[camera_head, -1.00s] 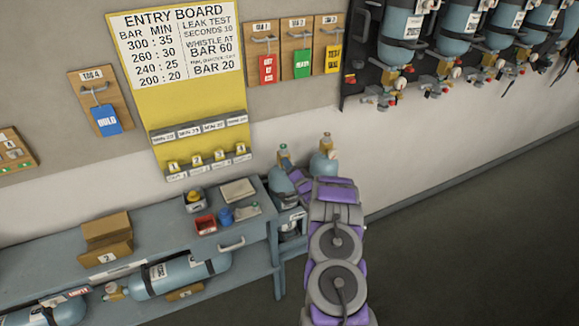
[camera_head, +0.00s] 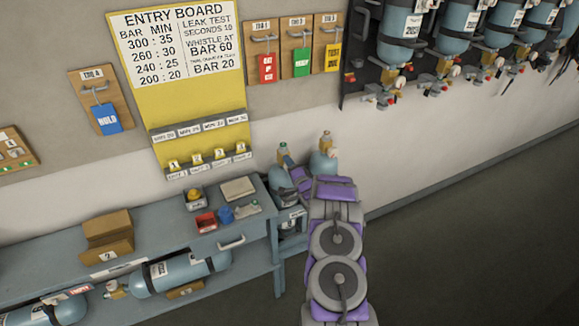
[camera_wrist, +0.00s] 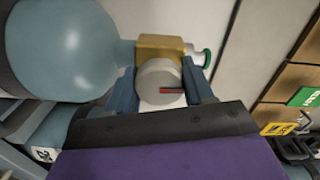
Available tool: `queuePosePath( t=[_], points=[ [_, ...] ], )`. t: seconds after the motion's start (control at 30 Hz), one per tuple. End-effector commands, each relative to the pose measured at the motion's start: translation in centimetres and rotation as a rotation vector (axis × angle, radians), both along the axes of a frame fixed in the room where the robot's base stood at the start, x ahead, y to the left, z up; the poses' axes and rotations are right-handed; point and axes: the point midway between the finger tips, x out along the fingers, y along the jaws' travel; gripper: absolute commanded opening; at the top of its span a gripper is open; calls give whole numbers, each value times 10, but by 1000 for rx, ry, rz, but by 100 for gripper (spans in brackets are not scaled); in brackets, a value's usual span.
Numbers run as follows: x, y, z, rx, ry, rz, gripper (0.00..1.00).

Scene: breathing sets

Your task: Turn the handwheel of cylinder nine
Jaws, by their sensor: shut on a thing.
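In the wrist view a light-blue cylinder (camera_wrist: 75,50) lies across the left, with a brass valve (camera_wrist: 158,47) on its neck. The valve has a green-rimmed outlet and a round grey handwheel (camera_wrist: 150,78) with a red mark on its face. My gripper (camera_wrist: 164,84) is shut on this handwheel, one dark blue finger on each side. In the head view my gripper (camera_head: 294,170) reaches the valve of the left of two upright cylinders (camera_head: 283,188) beside the bench. My arm hides part of them. I cannot read a nine on the held cylinder.
A blue-grey bench (camera_head: 160,245) with small bins and a drawer stands to the left, with another cylinder (camera_head: 180,273) on its lower shelf. Breathing sets (camera_head: 460,35) hang on the wall at upper right. The floor at right is clear.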

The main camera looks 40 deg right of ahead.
Motion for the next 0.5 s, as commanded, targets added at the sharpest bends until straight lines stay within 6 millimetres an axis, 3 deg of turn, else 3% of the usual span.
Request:
queuePosePath(
  t=[0.27, 0.5],
  points=[
    [-1, 0, -1, 0, 2, -1, 77],
    [-1, 0, -1, 0, 2, 0, 77]
  ],
)
